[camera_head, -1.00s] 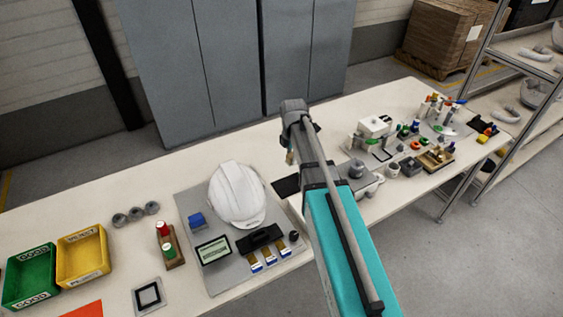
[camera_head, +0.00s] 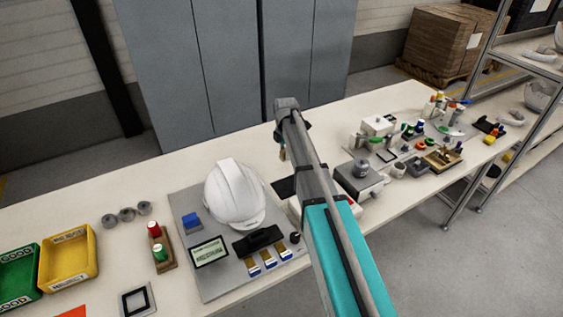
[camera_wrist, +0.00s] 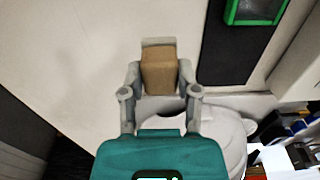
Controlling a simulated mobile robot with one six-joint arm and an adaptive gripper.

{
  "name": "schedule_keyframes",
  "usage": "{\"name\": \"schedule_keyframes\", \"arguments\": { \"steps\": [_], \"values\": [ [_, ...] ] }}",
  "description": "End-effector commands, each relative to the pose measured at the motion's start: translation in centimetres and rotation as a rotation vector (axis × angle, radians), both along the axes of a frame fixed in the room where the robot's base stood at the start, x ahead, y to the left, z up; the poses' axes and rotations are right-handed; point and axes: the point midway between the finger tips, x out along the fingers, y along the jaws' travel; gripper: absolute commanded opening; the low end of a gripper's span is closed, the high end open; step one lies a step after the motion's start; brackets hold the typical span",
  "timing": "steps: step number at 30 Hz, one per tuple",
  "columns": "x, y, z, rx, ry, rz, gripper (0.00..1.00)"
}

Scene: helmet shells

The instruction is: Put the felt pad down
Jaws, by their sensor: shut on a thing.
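My gripper (camera_wrist: 158,85) is shut on a tan-brown block-like piece, which I take as the felt pad (camera_wrist: 159,72); it sits between the two fingers in the wrist view. In the head view my gripper (camera_head: 282,145) hangs above the back part of the white table (camera_head: 335,134), mostly hidden by my arm. A small brown bit of the pad (camera_head: 283,154) shows at its tip. The pad appears held above the table, with no contact visible. A white helmet shell (camera_head: 235,192) rests on a grey board (camera_head: 192,277), left of and nearer than my gripper.
A black mat (camera_head: 285,188) lies right of the helmet; a dark strip (camera_wrist: 228,55) and green-framed item (camera_wrist: 257,10) show in the wrist view. Yellow bin (camera_head: 68,259) and green bin (camera_head: 18,277) stand left. Small parts crowd the right. Bare table lies behind the helmet.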

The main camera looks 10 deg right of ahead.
Motion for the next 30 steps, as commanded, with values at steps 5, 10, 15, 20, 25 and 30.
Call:
{"name": "schedule_keyframes", "arguments": {
  "steps": [5,10,15,20,25,30],
  "values": [
    [0.0,0.0,0.0,0.0,0.0,0.0,0.03],
    [0.1,0.0,0.0,0.0,0.0,0.0,0.03],
    [0.6,0.0,-0.8,0.0,0.0,0.0,0.03],
    [0.8,0.0,-2.2,0.0,0.0,0.0,0.03],
    [0.8,0.0,-3.6,0.0,0.0,0.0,0.03],
    [0.8,0.0,-4.1,0.0,0.0,0.0,0.03]
  ]
}}
